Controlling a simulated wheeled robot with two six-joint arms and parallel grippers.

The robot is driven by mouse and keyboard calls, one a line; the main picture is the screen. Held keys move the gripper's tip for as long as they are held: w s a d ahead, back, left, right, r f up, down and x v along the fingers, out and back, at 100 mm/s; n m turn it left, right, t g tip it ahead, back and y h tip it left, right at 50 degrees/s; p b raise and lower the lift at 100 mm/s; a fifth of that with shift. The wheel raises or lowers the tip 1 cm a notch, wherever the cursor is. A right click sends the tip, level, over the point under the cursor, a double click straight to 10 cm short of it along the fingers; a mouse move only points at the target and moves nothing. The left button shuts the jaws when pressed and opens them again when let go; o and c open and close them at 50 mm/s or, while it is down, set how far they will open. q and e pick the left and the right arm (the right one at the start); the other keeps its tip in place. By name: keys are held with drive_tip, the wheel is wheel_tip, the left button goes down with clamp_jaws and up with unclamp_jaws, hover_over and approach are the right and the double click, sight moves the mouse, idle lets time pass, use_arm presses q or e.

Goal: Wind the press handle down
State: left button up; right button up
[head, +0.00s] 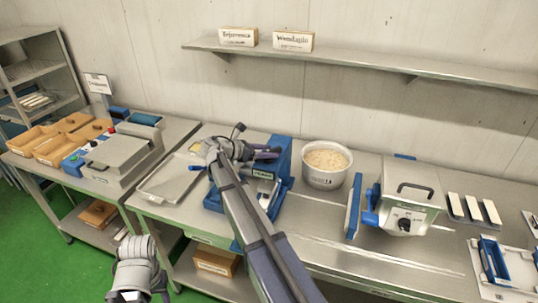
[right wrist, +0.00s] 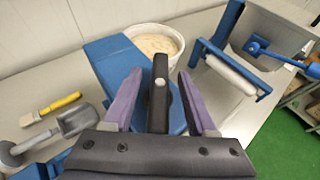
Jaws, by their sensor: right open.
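The blue press (head: 280,158) stands on the steel table near the middle of the head view, partly hidden by my right arm. Its blue body also shows in the right wrist view (right wrist: 108,55). My right gripper (head: 268,154) is at the press. In the right wrist view its two purple fingers (right wrist: 160,78) are spread open. A dark bar with a pale round spot, which looks like the press handle (right wrist: 160,100), stands between them, with gaps on both sides. My left arm shows at the bottom left of the head view; its fingers do not show.
A white pot of pale mass (head: 326,166) stands right of the press. A white and blue machine (head: 408,196) is further right. A metal tray (head: 170,180) lies left of the press. A scoop (right wrist: 75,122) and a yellow-handled brush (right wrist: 50,108) lie on the table.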

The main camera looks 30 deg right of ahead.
drive_tip(key=shift+d+f, duration=0.15)
drive_tip(key=shift+d, duration=0.2)
drive_tip(key=shift+c, duration=0.2)
clamp_jaws()
